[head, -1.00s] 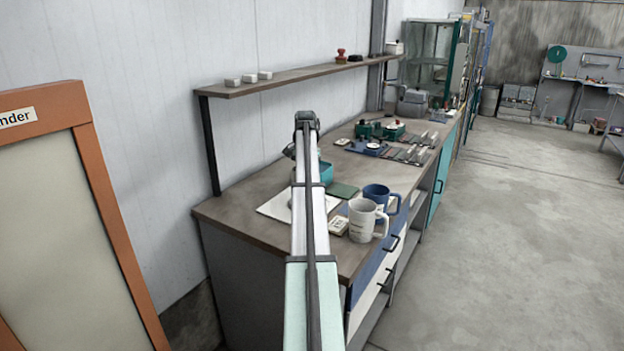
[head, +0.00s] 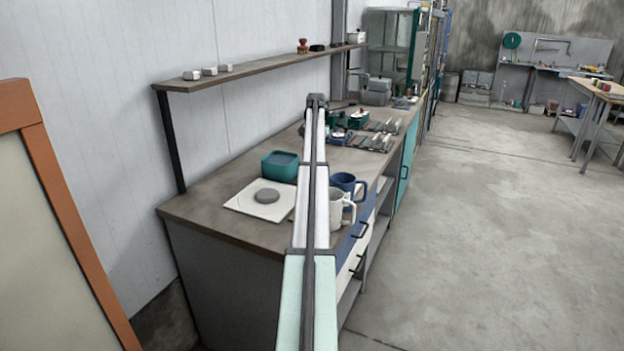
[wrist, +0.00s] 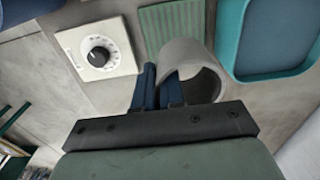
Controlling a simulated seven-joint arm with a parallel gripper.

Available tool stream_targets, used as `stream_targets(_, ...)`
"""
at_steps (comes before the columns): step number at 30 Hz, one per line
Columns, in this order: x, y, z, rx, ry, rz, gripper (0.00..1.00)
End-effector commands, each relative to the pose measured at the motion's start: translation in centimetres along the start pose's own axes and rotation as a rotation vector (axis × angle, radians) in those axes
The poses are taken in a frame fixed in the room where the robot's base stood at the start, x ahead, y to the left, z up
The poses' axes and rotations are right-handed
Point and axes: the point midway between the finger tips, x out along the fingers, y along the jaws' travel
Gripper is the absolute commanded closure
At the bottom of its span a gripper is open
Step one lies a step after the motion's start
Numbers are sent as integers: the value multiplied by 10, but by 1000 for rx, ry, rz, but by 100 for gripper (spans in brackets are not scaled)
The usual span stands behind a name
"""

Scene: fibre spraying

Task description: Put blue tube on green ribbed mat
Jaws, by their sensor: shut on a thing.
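In the wrist view my gripper (wrist: 158,90) has its two dark blue fingers close together, shut on the wall of a hollow grey tube (wrist: 190,52). The tube looks grey, not blue. It hangs tilted in front of the green ribbed mat (wrist: 170,25) and covers part of it; I cannot tell whether they touch. In the head view my arm hides the mat, the tube and the gripper's fingertips.
A teal bin (head: 280,165) stands by a white plate (head: 240,207) with a grey puck (head: 267,195). A white timer (wrist: 98,50) lies beside the mat. A white mug (head: 336,212) and a blue mug (head: 345,182) stand near the bench's front edge.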

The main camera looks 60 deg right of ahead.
Motion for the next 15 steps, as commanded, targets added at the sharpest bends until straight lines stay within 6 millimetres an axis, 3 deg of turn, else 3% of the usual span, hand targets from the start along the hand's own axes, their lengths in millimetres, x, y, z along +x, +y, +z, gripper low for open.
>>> stream_targets(9, 48, 0, 2, -2, -1, 1, 100)
stream_targets(15, 61, 0, 1, -2, 0, 0, 100)
